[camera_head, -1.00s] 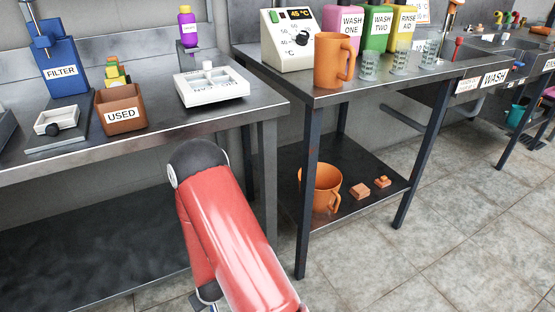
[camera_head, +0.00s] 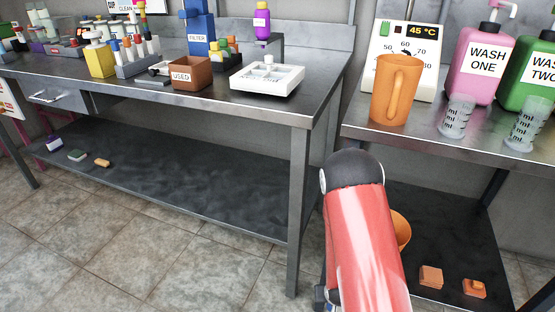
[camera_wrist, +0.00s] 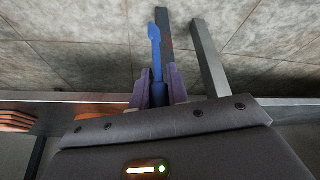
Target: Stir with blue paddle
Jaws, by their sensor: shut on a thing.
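In the wrist view my gripper (camera_wrist: 158,88) is shut on the blue paddle (camera_wrist: 155,48), which sticks out beyond the fingers. The paddle's far end shows against the tiled floor, close to a grey metal leg or rail. My gripper and the paddle do not show in the head view, where only my red arm link is seen at bottom centre. I cannot tell from the head view where the paddle is.
A steel bench (camera_head: 318,78) bears a brown USED box (camera_head: 190,74) and a white tray (camera_head: 267,80). A second table at right bears an orange jug (camera_head: 396,92), a dial box (camera_head: 412,50), WASH bottles (camera_head: 480,62) and clear cups (camera_head: 456,118). Tiled floor (camera_head: 190,255) is open at lower left.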

